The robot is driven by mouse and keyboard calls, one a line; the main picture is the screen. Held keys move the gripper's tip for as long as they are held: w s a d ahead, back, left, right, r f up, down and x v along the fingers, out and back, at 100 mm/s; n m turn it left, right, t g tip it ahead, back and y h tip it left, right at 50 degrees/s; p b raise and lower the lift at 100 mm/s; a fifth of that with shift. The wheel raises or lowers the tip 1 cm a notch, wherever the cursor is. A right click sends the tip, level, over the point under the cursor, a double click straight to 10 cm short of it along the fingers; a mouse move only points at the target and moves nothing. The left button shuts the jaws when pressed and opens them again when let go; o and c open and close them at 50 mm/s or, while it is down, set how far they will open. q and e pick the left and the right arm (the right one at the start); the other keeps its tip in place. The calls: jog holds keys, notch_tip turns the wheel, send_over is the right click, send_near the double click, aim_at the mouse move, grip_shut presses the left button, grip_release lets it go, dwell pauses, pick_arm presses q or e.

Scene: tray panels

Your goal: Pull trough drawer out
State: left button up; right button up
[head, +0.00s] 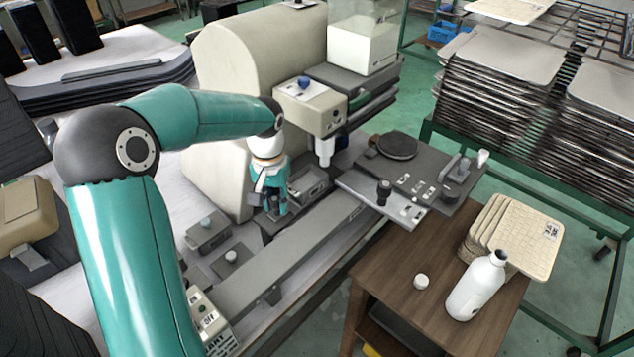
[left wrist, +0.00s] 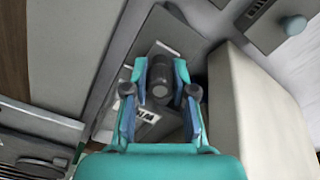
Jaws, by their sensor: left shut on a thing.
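The trough drawer (head: 312,186) is a grey metal tray-like part low in the machine, beside the cream housing. My left gripper (head: 273,204) reaches down to its near end, and its teal and blue fingers hide part of it. In the left wrist view the fingers (left wrist: 160,92) are closed around a dark round knob (left wrist: 160,72). A white label with black letters shows below the knob, partly behind the fingers. How far the drawer stands out cannot be told. My right gripper is not in view.
A large cream housing (head: 235,75) stands close behind the gripper. A beige head unit (head: 311,106) with a nozzle overhangs to the right. A long grey rail (head: 290,262) runs in front. A wooden table (head: 440,285) holds a white bottle (head: 476,288) and woven trays (head: 525,238).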

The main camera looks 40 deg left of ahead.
pick_arm(q)
jog(key=shift+s, duration=0.55)
jog(key=shift+s+a+b, duration=0.15)
jog(key=shift+s+b, duration=0.35)
jog(key=shift+s, duration=0.75)
jog(key=shift+s+a+b, duration=0.1)
jog(key=shift+s+b, duration=0.4)
jog(key=shift+s, duration=0.7)
jog(key=o, duration=0.8)
